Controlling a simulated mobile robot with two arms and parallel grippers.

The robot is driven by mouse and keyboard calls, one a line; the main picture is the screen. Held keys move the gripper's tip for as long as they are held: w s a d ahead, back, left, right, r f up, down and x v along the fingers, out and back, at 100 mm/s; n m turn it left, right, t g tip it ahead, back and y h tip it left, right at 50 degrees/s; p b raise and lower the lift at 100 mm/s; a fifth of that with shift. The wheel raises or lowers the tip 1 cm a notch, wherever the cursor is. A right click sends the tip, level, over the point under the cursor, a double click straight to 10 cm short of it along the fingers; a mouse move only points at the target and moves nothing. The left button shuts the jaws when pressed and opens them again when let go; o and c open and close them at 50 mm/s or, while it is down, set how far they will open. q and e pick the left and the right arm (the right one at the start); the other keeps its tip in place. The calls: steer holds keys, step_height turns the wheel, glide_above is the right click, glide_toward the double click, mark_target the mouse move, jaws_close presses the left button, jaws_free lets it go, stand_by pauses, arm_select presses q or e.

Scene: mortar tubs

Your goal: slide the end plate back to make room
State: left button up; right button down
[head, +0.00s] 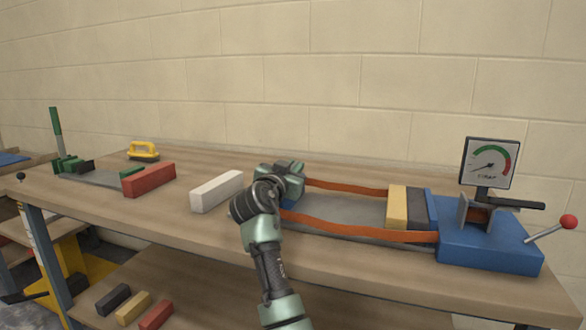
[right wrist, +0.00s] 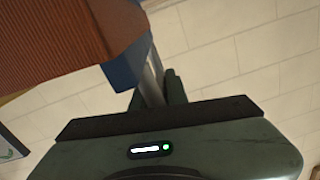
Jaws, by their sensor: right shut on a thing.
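The strapping rig on the bench has orange straps (head: 360,234) running along both sides of a grey bed (head: 345,211). The blue end plate (head: 290,203) is at the left end of the bed, mostly hidden behind my right gripper (head: 288,178). In the right wrist view, the end plate shows as a blue edge (right wrist: 125,73) beside an orange strap (right wrist: 70,40). There my right gripper (right wrist: 155,92) is shut on a grey bar (right wrist: 153,78) at the plate. A yellow block (head: 397,207) and a dark block (head: 417,209) stand at the bed's right end. My left gripper is not in view.
A blue base (head: 490,248) with a dial gauge (head: 488,163) and red-knobbed lever (head: 568,221) stands right. A white block (head: 217,191), red block (head: 149,180), yellow-handled brush (head: 143,151) and green lever tool (head: 70,165) lie left. Several blocks sit on the lower shelf.

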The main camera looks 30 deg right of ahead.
steer(key=c, duration=1.5)
jaws_free()
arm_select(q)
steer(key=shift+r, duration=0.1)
arm_select(e)
steer(key=shift+o, duration=0.2)
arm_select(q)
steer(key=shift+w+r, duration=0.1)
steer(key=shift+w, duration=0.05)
arm_select(e)
steer(key=shift+s+a, duration=0.1)
